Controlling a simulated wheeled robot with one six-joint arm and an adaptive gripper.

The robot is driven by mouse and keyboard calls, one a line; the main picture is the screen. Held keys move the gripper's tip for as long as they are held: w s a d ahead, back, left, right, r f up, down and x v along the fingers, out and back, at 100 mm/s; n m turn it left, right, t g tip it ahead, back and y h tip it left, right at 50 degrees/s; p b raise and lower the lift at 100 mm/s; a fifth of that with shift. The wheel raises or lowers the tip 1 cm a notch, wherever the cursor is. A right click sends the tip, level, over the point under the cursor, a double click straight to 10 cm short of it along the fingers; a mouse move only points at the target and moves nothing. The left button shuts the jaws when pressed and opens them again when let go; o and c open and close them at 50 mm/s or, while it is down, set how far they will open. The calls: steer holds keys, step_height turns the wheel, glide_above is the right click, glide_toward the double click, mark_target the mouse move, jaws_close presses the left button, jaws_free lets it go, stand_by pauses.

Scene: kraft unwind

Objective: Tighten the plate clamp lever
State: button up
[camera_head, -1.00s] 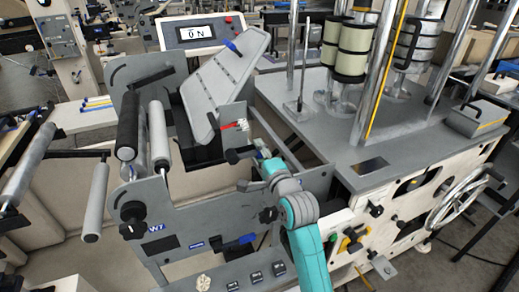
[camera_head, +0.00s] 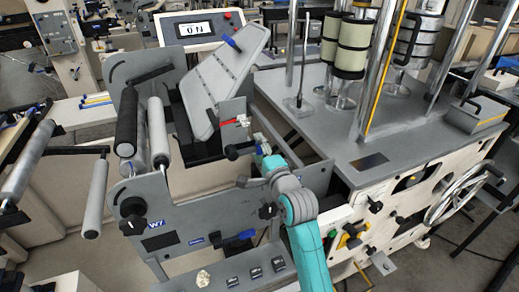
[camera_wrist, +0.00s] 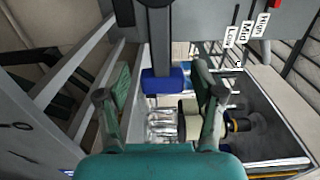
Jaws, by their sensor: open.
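A dark lever with a blue grip (camera_wrist: 162,80) hangs down from the top in the wrist view. My gripper (camera_wrist: 163,72) is open, with one green finger on each side of the blue grip. Gaps show between the grip and both fingers; whether they are level in depth I cannot tell. In the head view my gripper (camera_head: 260,146) is small and partly hidden, beside the grey machine frame below the slanted grey plate (camera_head: 222,84). Another blue-ended handle (camera_head: 233,42) shows at the plate's top. I cannot tell for certain which lever is the plate clamp.
Labels Low, Mid and High (camera_wrist: 246,32) stand at the upper right of the wrist view. In the head view, grey rollers (camera_head: 158,130) are left of my arm. A grey-topped machine (camera_head: 385,140) with posts and a handwheel (camera_head: 455,195) stands close on the right.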

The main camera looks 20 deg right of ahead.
steer(key=s, duration=1.2)
steer(key=s+a+f+n+g, duration=0.25)
steer(key=s+f+n, duration=0.45)
steer(key=s+f, duration=0.95)
steer(key=s+a+n, duration=0.2)
steer(key=s+n, duration=0.9)
steer(key=s, duration=1.4)
steer(key=shift+s+a+r+g, duration=0.25)
steer(key=shift+a+g, duration=0.1)
